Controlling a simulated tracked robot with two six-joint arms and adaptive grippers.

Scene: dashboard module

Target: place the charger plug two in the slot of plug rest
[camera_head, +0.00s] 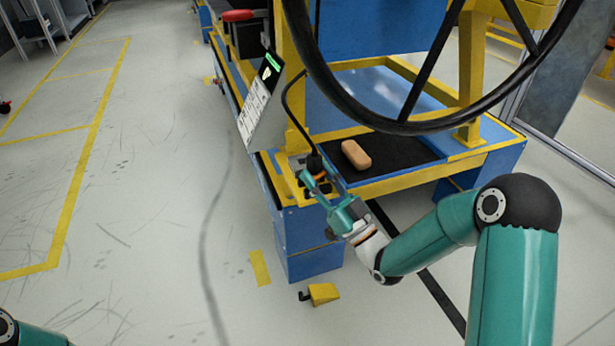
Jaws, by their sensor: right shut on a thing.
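My right gripper (315,178) reaches in from the right to the front left corner of the dashboard module. It is shut on a black charger plug (314,161), whose black cable runs up to the left along the yellow post. I cannot tell whether this is charger plug two. The plug is right above a small panel (298,182) with dark and orange parts on the yellow frame, which looks like the plug rest. The slot is too small and partly hidden by the gripper; contact is unclear. My left gripper is out of view; only bits of my left arm show at the lower left.
A black steering wheel (398,128) hangs over the module. A tan block (356,154) lies on the black mat (398,150) right of the gripper. A tilted label screen (262,95) stands at left. A yellow piece (323,294) lies on the floor. Floor at left is mostly clear.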

